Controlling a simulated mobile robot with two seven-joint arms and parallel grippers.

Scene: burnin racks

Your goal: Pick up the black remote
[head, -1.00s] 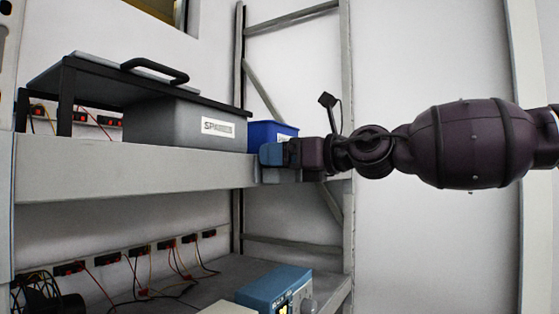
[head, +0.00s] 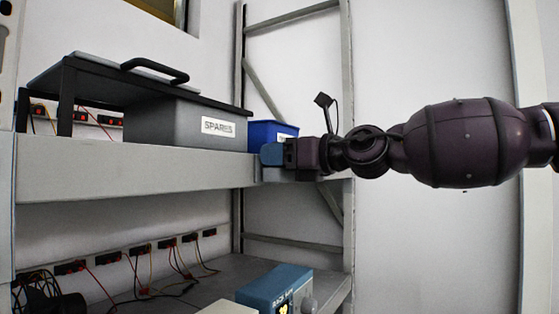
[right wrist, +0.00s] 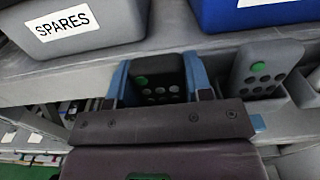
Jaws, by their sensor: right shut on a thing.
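The black remote (right wrist: 157,78), with one green button and several pale ones, shows in the right wrist view between the two blue fingers of my right gripper (right wrist: 157,88). The fingers are shut on its two sides. Its lower end is hidden behind the gripper body. In the head view, my right gripper (head: 268,156) is at the front edge of the upper shelf, in front of the blue bin; the remote cannot be made out there. My left gripper is not in view.
A grey remote (right wrist: 264,68) stands in a holder just right of the black one. A grey SPARES bin (head: 185,125) and a blue bin (head: 262,134) sit on the upper shelf (head: 130,167). A blue instrument (head: 275,287) stands on the lower shelf.

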